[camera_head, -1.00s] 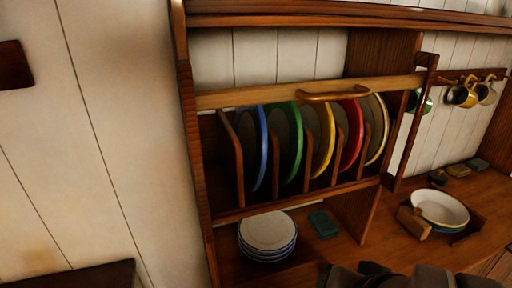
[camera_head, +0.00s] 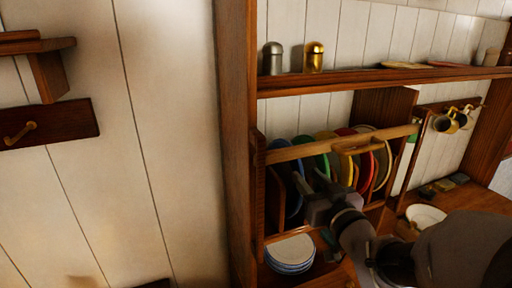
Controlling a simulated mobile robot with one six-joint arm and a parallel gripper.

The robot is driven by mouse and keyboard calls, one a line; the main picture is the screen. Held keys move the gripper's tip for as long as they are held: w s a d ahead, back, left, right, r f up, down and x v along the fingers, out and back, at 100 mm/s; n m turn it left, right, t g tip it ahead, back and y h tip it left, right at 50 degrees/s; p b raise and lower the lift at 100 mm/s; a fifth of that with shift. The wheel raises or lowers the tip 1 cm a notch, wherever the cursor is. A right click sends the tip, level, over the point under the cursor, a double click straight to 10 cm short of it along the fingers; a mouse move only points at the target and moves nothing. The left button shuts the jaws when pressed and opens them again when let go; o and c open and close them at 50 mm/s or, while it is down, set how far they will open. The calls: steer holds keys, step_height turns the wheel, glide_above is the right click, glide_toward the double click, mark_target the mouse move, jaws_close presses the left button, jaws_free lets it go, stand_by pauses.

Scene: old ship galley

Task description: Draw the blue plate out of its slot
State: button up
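The blue plate (camera_head: 294,206) stands on edge in the leftmost slot of the wooden plate rack (camera_head: 258,190), with green, yellow, red and pale plates to its right. My gripper (camera_head: 309,180) is in front of the rack, at the blue and green plates. Its two fingers look spread apart, pointing up and left, one near the blue plate's right side. I cannot tell whether they touch or straddle the plate. My gripper and arm hide the lower middle of the rack and part of the plates.
A shelf (camera_head: 400,77) with two shakers is above. Stacked plates (camera_head: 290,254) lie below, and a pale bowl (camera_head: 426,215) stands right. Hanging mugs (camera_head: 445,122) are further right.

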mark_target(297, 165)
steer(key=x, duration=0.7)
steer(key=shift+w+a+f, duration=0.1)
steer(key=shift+w+a, duration=0.05)
steer(key=shift+w, duration=0.15)
jaws_close()
stand_by(0.9)
